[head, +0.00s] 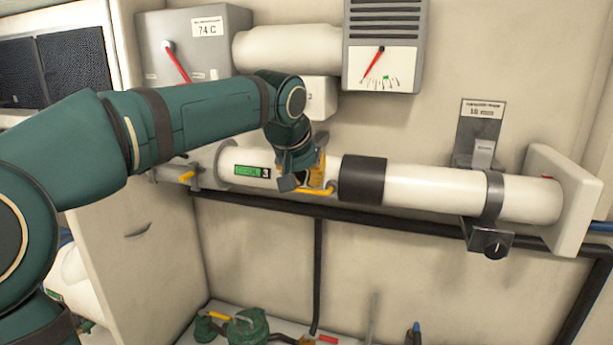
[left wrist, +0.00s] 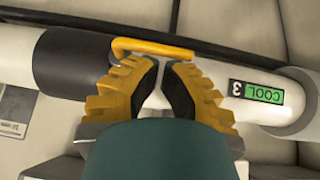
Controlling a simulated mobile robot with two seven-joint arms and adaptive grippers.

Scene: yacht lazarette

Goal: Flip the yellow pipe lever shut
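The yellow pipe lever (head: 318,191) lies along the white pipe (head: 425,187), just left of its black sleeve (head: 362,180). In the left wrist view the lever (left wrist: 152,48) is a yellow bar with a bent end, crossing just past the fingertips. My left gripper (head: 318,178) is at the lever and hides part of it in the head view. In the left wrist view the gripper (left wrist: 162,67) has a narrow gap between its black pads, and nothing shows held in it. Whether a fingertip touches the lever I cannot tell. My right gripper is out of view.
A green "COOL 3" label (head: 252,171) is on the pipe left of the gripper. A smaller yellow handle (head: 187,176) is further left. Gauge boxes (head: 382,65) hang above. A black hose (head: 425,222) runs below. A bracket with a knob (head: 490,238) clamps the pipe at right.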

